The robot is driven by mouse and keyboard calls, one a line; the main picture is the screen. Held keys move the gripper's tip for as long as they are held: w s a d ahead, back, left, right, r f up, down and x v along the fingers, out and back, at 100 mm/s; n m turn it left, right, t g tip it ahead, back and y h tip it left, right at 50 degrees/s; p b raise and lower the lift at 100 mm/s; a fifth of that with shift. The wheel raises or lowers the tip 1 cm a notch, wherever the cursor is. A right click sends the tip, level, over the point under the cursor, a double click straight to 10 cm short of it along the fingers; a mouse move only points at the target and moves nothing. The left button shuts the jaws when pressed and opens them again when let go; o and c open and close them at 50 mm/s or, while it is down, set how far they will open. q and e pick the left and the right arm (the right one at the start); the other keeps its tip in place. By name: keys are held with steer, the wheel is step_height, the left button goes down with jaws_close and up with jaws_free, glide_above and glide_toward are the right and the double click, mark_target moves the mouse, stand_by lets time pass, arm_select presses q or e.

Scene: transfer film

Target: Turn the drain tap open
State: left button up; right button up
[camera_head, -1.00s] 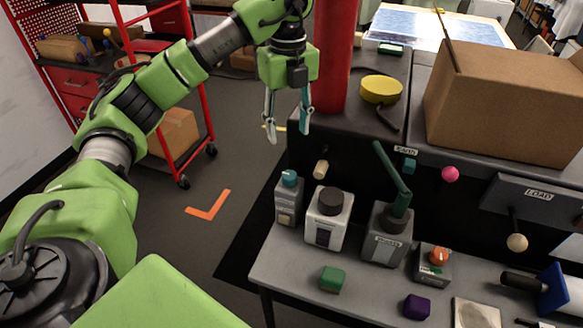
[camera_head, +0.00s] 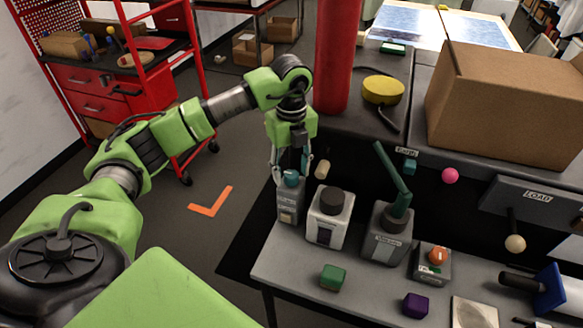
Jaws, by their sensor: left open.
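My left gripper (camera_head: 290,178) is open and points down at the left end of the bench, its fingers at the height of the teal cap (camera_head: 290,179) of a small grey bottle (camera_head: 290,207). Whether it touches the cap I cannot tell. Just right of the fingers, a cream knob (camera_head: 322,169) sticks out of the dark machine front; it may be the drain tap, but no label for it is readable. The gripper appears empty. My right gripper is not in view.
On the grey bench (camera_head: 290,268) stand a bottle with a dark cap (camera_head: 330,218), a can with a green lever (camera_head: 392,180), an orange-knobbed box (camera_head: 433,263) and green (camera_head: 333,278) and purple (camera_head: 416,305) blocks. A red column (camera_head: 338,55) rises behind the gripper.

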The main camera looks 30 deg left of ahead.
arm_select(q)
steer(key=c, duration=1.1)
steer(key=m+b, duration=0.2)
steer(key=m, duration=0.1)
steer(key=shift+f+m, duration=0.15)
steer(key=shift+m, duration=0.25)
steer(key=m+b, duration=0.2)
steer(key=m, duration=0.2)
steer(key=shift+m+b, duration=0.3)
steer(key=shift+b, duration=0.05)
steer(key=m+b, duration=0.2)
steer(key=m, duration=0.3)
steer(key=shift+m+b, duration=0.7)
steer(key=shift+m, duration=1.6)
steer(key=shift+r, duration=0.2)
